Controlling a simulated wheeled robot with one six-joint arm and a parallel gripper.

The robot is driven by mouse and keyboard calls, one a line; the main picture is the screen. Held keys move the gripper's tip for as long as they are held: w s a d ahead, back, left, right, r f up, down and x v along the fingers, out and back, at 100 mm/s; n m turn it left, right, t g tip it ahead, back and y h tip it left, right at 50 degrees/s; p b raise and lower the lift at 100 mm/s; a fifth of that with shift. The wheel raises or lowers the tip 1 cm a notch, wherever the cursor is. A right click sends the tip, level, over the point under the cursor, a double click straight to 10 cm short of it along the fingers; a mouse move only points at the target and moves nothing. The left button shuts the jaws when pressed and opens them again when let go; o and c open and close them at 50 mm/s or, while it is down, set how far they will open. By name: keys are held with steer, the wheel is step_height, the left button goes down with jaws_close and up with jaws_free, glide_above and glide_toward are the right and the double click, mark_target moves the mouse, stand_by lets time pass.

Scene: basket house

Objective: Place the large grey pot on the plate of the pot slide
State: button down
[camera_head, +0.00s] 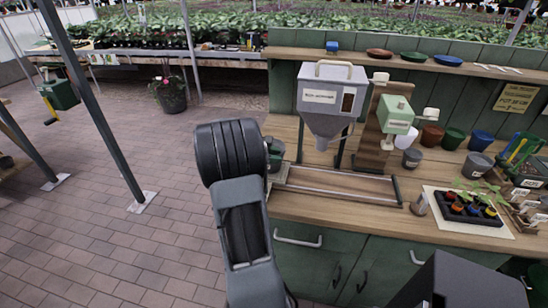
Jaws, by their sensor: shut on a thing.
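A large grey pot (478,165) stands upright on the wooden bench at the right. The pot slide (335,183) is a pair of metal rails in a low frame on the bench, below the grey hopper. A small grey plate (281,174) shows at the left end of the rails, partly covered by my arm. A dark green rounded thing (276,147) shows just above it, also partly hidden by my arm. My arm reaches up the middle of the picture. My gripper is hidden behind its black joint, so its jaws and what they hold do not show.
The grey hopper (328,97) and a green device (394,113) on a wooden post stand behind the slide.

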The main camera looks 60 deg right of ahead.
steer(key=shift+f, duration=0.25)
steer(key=c, duration=1)
jaws_free()
steer(key=shift+w+a+r, duration=0.1)
steer(key=shift+r, duration=0.1)
steer(key=v, duration=1.2)
steer(key=s+a+f+m+t+y, duration=0.2)
steer(key=a+t+y, duration=0.3)
steer(key=a, duration=1.2)
steer(key=s+a+f+m+t+y, duration=0.2)
steer(key=a+t+y, duration=0.2)
steer(key=a, duration=1.3)
steer(key=shift+s+a+m+t+y, duration=0.3)
steer(key=shift+s+a+t+y, duration=0.1)
steer(key=shift+t, duration=0.8)
steer(key=shift+f, duration=0.1)
